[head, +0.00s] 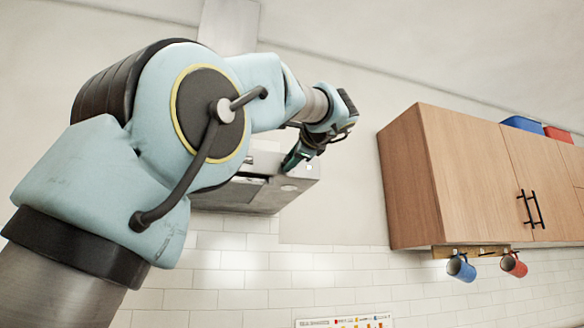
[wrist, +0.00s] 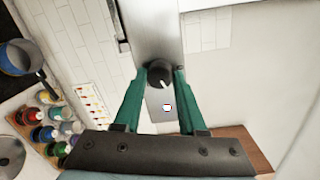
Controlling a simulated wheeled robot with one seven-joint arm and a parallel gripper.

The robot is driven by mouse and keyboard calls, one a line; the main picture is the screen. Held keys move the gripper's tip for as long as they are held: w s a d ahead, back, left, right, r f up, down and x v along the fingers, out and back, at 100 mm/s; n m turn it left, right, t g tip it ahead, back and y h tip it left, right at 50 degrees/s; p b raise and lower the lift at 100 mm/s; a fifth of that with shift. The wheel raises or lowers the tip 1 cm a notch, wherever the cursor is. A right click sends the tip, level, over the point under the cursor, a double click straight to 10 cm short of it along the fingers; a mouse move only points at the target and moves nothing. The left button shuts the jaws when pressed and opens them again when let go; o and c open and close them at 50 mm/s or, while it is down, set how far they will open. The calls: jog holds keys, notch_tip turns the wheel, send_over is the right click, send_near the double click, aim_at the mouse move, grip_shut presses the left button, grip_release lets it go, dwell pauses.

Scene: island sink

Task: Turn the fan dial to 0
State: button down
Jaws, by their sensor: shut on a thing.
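The fan dial (wrist: 158,77) is a small round dark knob on the metal face of the range hood (wrist: 158,30) in the wrist view. A light mark shows near its lower right edge; I cannot read which setting it points to. My gripper (wrist: 162,72) has its two green fingers on either side of the dial, shut on it. In the head view my gripper (head: 298,158) reaches the right part of the hood (head: 256,196). The dial is hidden there behind the fingers.
A wooden cabinet (head: 450,175) hangs right of the hood, with a blue mug (head: 461,268) and a red mug (head: 514,264) below it. Wall between hood and cabinet is clear.

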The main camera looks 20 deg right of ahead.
jog(key=n+b, duration=0.2)
jog(key=n, duration=0.4)
jog(key=n+b, duration=0.3)
jog(key=n, duration=0.3)
jog(key=shift+f+g+h, duration=0.1)
jog(key=shift+g+h, duration=0.3)
jog(key=shift+n, duration=0.4)
jog(key=shift+c, duration=2.4)
grip_release()
jog(key=shift+a, duration=0.1)
jog(key=shift+s, duration=0.1)
jog(key=s+a+b, duration=0.1)
jog(key=s+b, duration=0.1)
jog(key=s, duration=0.8)
jog(key=shift+s+a+r+b, duration=0.15)
jog(key=shift+s+r+b, duration=0.1)
jog(key=shift+r+b, duration=0.2)
